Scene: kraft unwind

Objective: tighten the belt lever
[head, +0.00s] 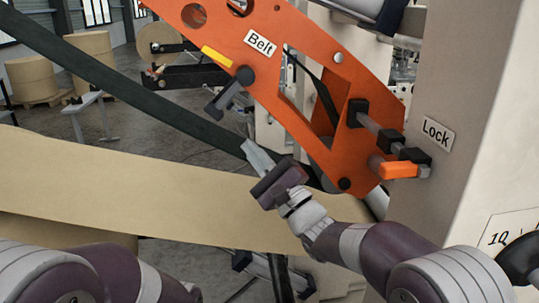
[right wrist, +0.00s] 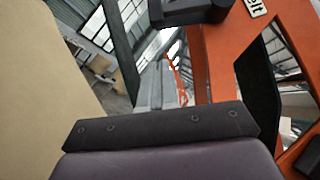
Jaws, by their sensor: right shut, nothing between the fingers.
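The belt lever (head: 229,93) is a dark grey T-shaped handle on the orange arm plate (head: 310,80), below the white "Belt" label (head: 260,43). In the right wrist view a dark handle, apparently this lever (right wrist: 190,11), shows at the top edge, partly cut off. My right gripper (head: 257,154) is shut and empty, its fingers pointing up and left. It is below and right of the lever, apart from it. Its fingers (right wrist: 161,88) also show in the right wrist view. My left gripper is out of view.
A dark belt (head: 130,90) runs diagonally past the right gripper's fingers. A wide kraft paper web (head: 100,180) spans below. To the right are a lock lever with an orange grip (head: 399,170) and a beige cabinet (head: 480,110) with a "Lock" label (head: 437,133).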

